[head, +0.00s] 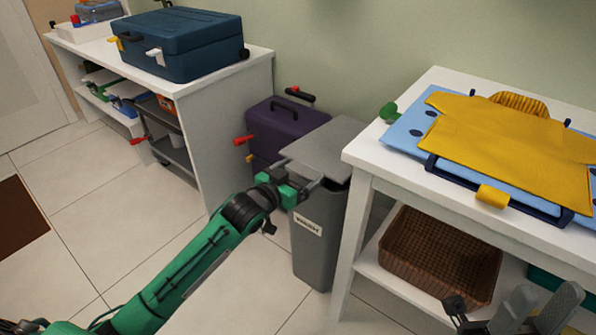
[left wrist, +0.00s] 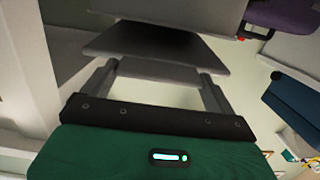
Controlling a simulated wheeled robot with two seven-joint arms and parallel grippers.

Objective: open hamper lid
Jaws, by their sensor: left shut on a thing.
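The hamper (head: 314,255) is a tall grey bin with a white label, standing on the floor between the two white units. Its flat grey lid (head: 326,146) lies over the top; whether it is slightly raised is hard to tell. My left gripper (head: 306,184) is at the lid's near-left edge and is shut on it. In the left wrist view, the grey fingers of my left gripper (left wrist: 152,82) reach to a grey panel (left wrist: 150,47), which looks like the lid. My right gripper (head: 547,292) is at the bottom right with its fingers apart, and it looks empty.
A white table (head: 360,158) with a yellow garment (head: 510,140) stands close on the right, a wicker basket (head: 440,250) on its lower shelf. A purple case (head: 280,130) is behind the hamper. A blue suitcase (head: 185,40) tops the left unit. Floor at left is mostly clear.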

